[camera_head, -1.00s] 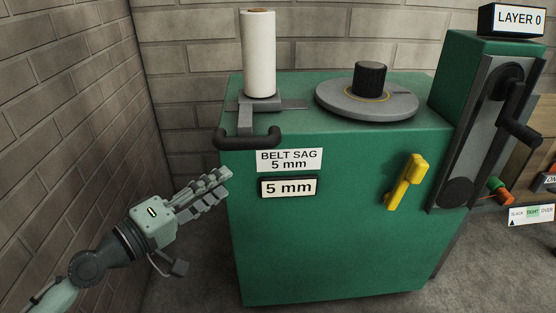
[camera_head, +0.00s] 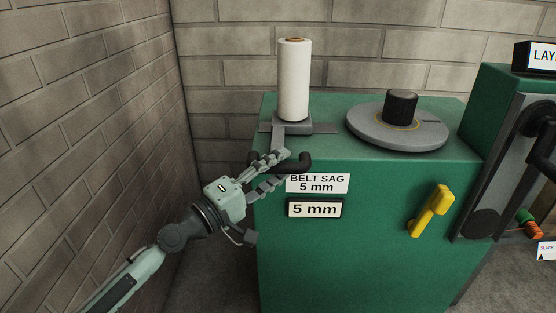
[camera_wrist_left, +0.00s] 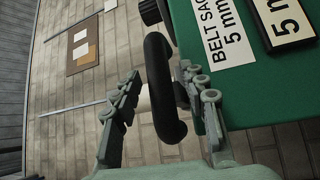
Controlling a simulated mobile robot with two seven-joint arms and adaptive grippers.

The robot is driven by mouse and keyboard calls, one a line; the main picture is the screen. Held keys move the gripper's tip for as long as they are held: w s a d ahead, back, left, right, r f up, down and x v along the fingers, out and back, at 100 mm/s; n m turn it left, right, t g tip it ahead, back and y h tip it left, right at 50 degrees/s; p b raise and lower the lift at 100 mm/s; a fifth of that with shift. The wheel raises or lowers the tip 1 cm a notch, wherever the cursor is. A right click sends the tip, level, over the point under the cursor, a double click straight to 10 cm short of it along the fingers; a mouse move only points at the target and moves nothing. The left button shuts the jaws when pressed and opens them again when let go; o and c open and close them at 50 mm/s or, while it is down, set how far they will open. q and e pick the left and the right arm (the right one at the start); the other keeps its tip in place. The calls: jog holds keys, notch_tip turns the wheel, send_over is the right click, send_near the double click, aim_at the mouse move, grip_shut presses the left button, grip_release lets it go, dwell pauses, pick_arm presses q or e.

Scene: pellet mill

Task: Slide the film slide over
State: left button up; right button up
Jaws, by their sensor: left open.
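The film slide is a grey plate (camera_head: 322,128) on top of the green machine, carrying an upright white film roll (camera_head: 294,80). A black bar handle (camera_head: 303,163) sticks out from it over the machine's front edge. My left gripper (camera_head: 284,170) is open at the left part of this handle and partly covers it. In the left wrist view the black handle (camera_wrist_left: 160,88) stands between the two open fingers (camera_wrist_left: 158,112). I cannot tell whether either finger touches it. My right gripper is not in view.
The green machine (camera_head: 350,250) has a BELT SAG label (camera_head: 318,183), a 5 mm display (camera_head: 315,208) and a yellow lever (camera_head: 430,210) on its front. A grey disc with a black knob (camera_head: 401,104) sits on top. A brick wall (camera_head: 90,120) is close on the left.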

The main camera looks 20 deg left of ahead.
pick_arm(q)
jog(key=shift+w+d, duration=0.1)
jog(key=shift+w, duration=0.05)
grip_shut()
dwell(0.4)
